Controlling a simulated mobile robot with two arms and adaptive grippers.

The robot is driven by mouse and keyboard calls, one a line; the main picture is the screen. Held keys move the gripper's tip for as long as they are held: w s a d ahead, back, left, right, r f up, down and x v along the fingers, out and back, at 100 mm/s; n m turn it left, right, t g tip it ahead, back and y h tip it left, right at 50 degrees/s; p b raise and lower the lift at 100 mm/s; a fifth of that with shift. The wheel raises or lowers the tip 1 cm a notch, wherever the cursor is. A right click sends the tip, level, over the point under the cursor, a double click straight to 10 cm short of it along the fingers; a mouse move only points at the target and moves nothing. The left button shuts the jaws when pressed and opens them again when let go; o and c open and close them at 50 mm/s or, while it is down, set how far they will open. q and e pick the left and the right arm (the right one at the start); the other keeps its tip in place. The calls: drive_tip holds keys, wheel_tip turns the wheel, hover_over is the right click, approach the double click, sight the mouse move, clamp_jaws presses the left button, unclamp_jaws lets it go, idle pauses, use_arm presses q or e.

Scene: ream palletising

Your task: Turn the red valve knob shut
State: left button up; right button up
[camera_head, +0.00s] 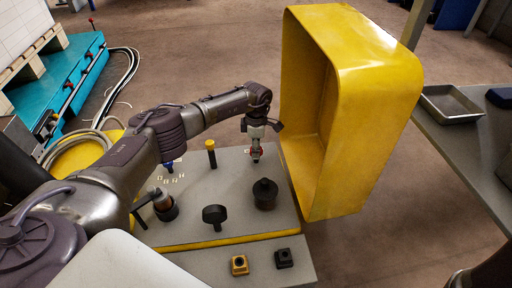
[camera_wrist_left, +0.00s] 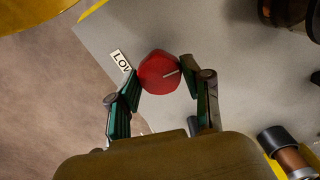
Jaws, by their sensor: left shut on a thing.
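The red valve knob (camera_wrist_left: 158,72) is round with a pale line on its top, in the upper middle of the left wrist view. My left gripper (camera_wrist_left: 162,84) has one finger on each side of it and is shut on it. In the head view the left gripper (camera_head: 256,157) points down over the grey panel (camera_head: 235,182), and only a little red of the knob shows at its fingertips. A label reading "LOW" (camera_wrist_left: 122,60) lies beside the knob.
A large yellow open box-like cover (camera_head: 372,50) stands just right of the gripper. A black knob (camera_head: 265,193), a black T-handle (camera_head: 215,214) and a yellow-topped post (camera_head: 210,146) stick up from the panel. A metal tray (camera_head: 450,103) is on the right-hand table.

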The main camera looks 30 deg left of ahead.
use_arm(q)
drive_tip(key=o, duration=1.2)
drive_tip(key=shift+c, duration=0.2)
wheel_tip(320, 180, up, 12)
